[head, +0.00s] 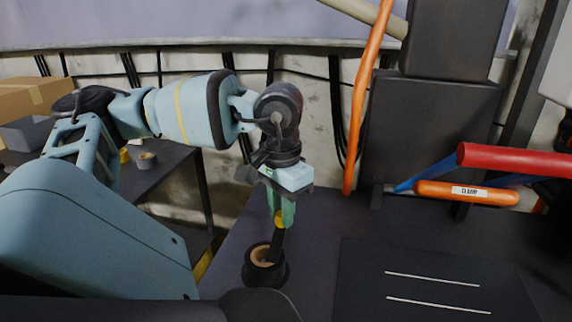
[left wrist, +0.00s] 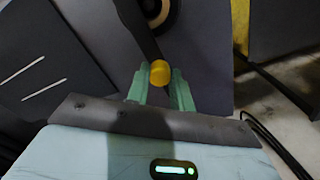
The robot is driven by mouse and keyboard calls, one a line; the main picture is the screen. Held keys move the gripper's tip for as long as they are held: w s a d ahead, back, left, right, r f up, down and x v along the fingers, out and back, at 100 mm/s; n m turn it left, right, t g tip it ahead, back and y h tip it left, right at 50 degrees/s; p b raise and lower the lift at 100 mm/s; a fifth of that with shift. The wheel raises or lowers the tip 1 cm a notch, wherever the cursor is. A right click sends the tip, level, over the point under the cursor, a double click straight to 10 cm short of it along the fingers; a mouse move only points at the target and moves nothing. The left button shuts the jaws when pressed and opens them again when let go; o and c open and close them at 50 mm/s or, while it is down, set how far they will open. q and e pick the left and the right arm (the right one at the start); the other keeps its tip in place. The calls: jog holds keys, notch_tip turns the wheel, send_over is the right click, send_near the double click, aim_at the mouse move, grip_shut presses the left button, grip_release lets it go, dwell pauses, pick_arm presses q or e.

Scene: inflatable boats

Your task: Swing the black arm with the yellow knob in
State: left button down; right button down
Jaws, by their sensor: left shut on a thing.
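The black arm (head: 275,246) rises from a round black base (head: 251,272) with a tan centre on the dark table. Its yellow knob (head: 279,221) is at the upper end. My left gripper (head: 283,210) reaches down from above, and its green fingers are shut on the yellow knob. In the left wrist view the knob (left wrist: 160,72) sits between the fingertips of my left gripper (left wrist: 161,84), and the black arm (left wrist: 135,27) runs from it toward the round base (left wrist: 172,12). The fingers hide part of the knob in the head view. My right gripper is not in view.
A dark plate with two white lines (head: 430,265) lies to the right on the table. A tall dark column (head: 430,130) rises at the back. A side table with tape (head: 147,160) is at left.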

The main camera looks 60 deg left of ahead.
aim_at(279, 213)
pick_arm(q)
jog(key=shift+s+m, duration=0.15)
jog(key=shift+m, duration=0.25)
jog(key=c, duration=1.2)
grip_release()
jog(key=shift+a, duration=0.1)
notch_tip(279, 213, up, 7)
jog(key=shift+f+p, duration=0.1)
jog(key=shift+p, duration=0.9)
jog(key=shift+r+p, duration=0.3)
jog(key=shift+r, duration=0.2)
